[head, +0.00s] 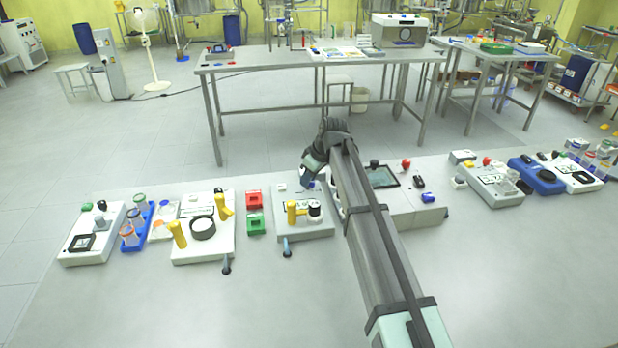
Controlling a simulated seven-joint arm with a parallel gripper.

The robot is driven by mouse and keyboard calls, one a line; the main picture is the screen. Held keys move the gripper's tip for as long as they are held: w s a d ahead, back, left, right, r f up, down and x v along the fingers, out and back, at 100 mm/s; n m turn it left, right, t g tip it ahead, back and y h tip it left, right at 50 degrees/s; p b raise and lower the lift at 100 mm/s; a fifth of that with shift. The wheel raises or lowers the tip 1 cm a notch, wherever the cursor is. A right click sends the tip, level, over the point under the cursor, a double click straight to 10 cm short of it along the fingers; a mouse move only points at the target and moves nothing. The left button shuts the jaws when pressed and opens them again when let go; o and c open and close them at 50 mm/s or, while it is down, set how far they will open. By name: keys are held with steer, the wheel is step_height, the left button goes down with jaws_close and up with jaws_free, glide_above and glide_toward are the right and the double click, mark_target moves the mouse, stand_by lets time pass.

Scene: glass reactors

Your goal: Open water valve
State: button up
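Which part is the water valve is not clear in this single head view. A grey-white module (318,227) on the bench carries a yellow upright fitting (292,212), a dark-topped round part (314,210) and a blue-tipped lever (286,247) at its front edge. A wider white module (188,250) to its left has yellow fittings, a black ring and a similar lever (227,263). My gripper (307,182) is at the back edge of the grey-white module, above or beside it. Its fingers are small and partly hidden, so their opening cannot be told.
Red (254,198) and green (255,224) blocks stand between the two modules. A blue rack with jars (130,240) is at the left. A larger box with a screen (420,212) is right of my arm. The bench front (190,315) is clear.

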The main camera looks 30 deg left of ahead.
jaws_close()
steer(key=shift+m, duration=0.3)
steer(key=m+t, duration=0.1)
steer(key=m, duration=0.2)
steer(key=shift+s, duration=0.15)
steer(key=m+t+h, duration=0.1)
steer(key=m+t, duration=0.1)
steer(key=m, duration=0.2)
steer(key=shift+a, duration=0.1)
steer(key=m, duration=0.3)
steer(key=m+t+h, duration=0.1)
steer(key=m, duration=0.1)
steer(key=shift+s+a+m+h, duration=0.1)
steer(key=shift+a+m+h, duration=0.05)
steer(key=shift+m+h, duration=0.2)
steer(key=m+h, duration=0.1)
steer(key=m, duration=0.3)
steer(key=shift+h, duration=0.35)
steer(key=shift+m, duration=0.45)
